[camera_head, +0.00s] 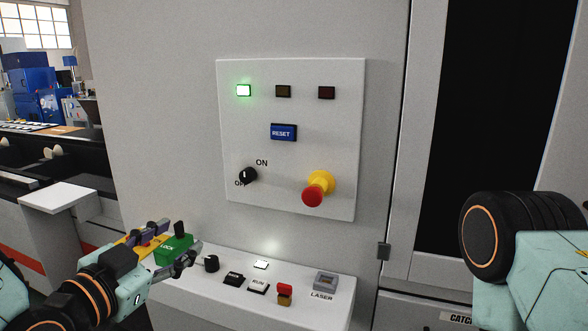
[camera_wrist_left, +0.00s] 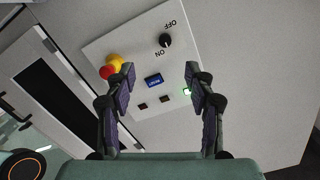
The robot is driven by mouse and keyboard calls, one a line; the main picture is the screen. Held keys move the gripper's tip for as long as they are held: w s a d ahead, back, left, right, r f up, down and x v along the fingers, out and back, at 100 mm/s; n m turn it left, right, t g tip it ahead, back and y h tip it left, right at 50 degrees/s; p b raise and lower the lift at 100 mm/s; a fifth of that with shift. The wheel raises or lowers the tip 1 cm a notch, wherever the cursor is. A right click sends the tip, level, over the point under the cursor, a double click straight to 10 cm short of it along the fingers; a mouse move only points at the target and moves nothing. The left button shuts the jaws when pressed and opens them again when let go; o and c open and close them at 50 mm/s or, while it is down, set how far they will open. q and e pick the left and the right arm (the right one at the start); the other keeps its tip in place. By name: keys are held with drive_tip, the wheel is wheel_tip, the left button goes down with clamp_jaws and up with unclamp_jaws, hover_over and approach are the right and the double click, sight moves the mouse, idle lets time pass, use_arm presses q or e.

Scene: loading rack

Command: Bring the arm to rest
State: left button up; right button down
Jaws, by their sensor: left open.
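My left gripper (camera_head: 172,246) is low at the left in the head view, in front of the sloping lower console. In the left wrist view its two fingers (camera_wrist_left: 159,88) are spread apart with nothing between them. The wall panel (camera_head: 290,155) shows beyond the fingers, apart from them. It carries a lit green lamp (camera_head: 244,91), two dark lamps, a blue RESET button (camera_head: 283,132), a black ON/OFF knob (camera_head: 247,176) and a red and yellow emergency stop (camera_head: 317,190). My right arm shows at the right edge; its gripper is out of view.
A cabinet door with a dark window (camera_head: 495,110) stands at the right.

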use_arm(q)
drive_tip(key=s+a+f+n+g+y+b, duration=0.1)
drive_tip(key=s+f+n+g, duration=0.2)
drive_tip(key=f, duration=0.5)
drive_tip(key=s+a+f+n+g+y+b, duration=0.1)
drive_tip(key=s+f+n+g+y, duration=0.15)
drive_tip(key=f, duration=0.65)
drive_tip(key=s+a+f+n+g+y+b, duration=0.1)
drive_tip(key=s+f+n+g, duration=0.2)
drive_tip(key=f, duration=0.5)
drive_tip(key=s+f+g+b, duration=0.3)
drive_tip(key=s+f+g, duration=0.4)
drive_tip(key=s+f, duration=1.2)
drive_tip(key=s+a+y, duration=0.1)
drive_tip(key=s, duration=0.1)
drive_tip(key=shift+s+f, duration=0.35)
use_arm(e)
wheel_tip(320, 180, down, 6)
drive_tip(key=shift+w+f, duration=0.15)
drive_tip(key=shift+w, duration=0.3)
